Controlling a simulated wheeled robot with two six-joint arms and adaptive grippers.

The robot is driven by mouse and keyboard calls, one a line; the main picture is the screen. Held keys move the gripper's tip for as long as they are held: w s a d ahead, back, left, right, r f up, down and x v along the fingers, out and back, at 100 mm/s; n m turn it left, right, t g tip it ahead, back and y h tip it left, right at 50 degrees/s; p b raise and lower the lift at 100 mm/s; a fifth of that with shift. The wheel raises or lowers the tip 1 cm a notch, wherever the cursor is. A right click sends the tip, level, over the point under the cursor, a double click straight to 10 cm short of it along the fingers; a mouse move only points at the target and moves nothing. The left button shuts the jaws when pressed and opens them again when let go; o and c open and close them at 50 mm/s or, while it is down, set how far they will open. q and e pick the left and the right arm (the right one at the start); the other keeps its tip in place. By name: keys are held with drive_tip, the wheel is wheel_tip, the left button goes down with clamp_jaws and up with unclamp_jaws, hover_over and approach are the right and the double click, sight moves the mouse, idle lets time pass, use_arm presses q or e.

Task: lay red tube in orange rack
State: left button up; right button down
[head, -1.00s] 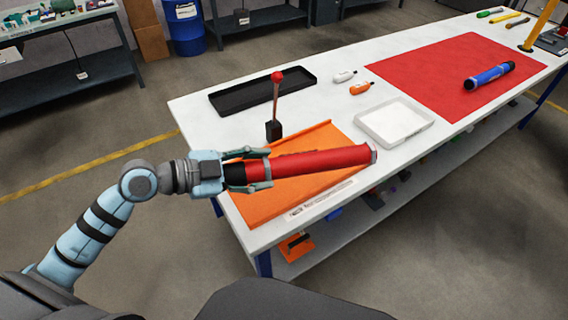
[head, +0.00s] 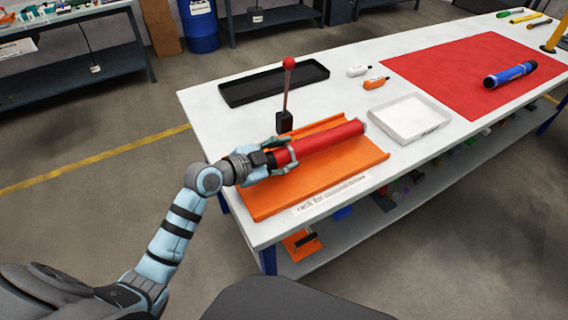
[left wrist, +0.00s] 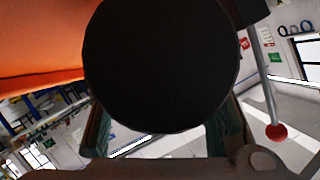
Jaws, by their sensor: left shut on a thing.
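The red tube (head: 325,139) has a dark end by my gripper and a grey cap at its far end. My left gripper (head: 286,156) is shut on the red tube near its dark end. The tube lies along and over the orange rack (head: 290,197) at the table's near left corner. I cannot tell whether it touches the rack. In the left wrist view the tube's round dark end (left wrist: 160,65) fills the middle and hides most of the scene. The orange rack (left wrist: 50,35) shows at upper left there. My right gripper is not in view.
A post with a red ball (head: 289,63) stands upright just behind the rack. A black tray (head: 245,99), a white tray (head: 432,128), a white bottle and an orange bottle (head: 376,83) stand nearby. A blue tube (head: 510,74) lies on the red mat (head: 440,65).

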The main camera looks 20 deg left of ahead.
use_arm(q)
wheel_tip(320, 180, down, 2)
drive_tip(key=shift+f, duration=0.1)
drive_tip(key=o, duration=1.5)
drive_tip(key=shift+c, duration=0.2)
drive_tip(key=shift+s, duration=0.1)
drive_tip(key=p+v, duration=0.2)
drive_tip(key=v, duration=1)
drive_tip(key=shift+r, duration=0.2)
drive_tip(key=shift+f, duration=0.1)
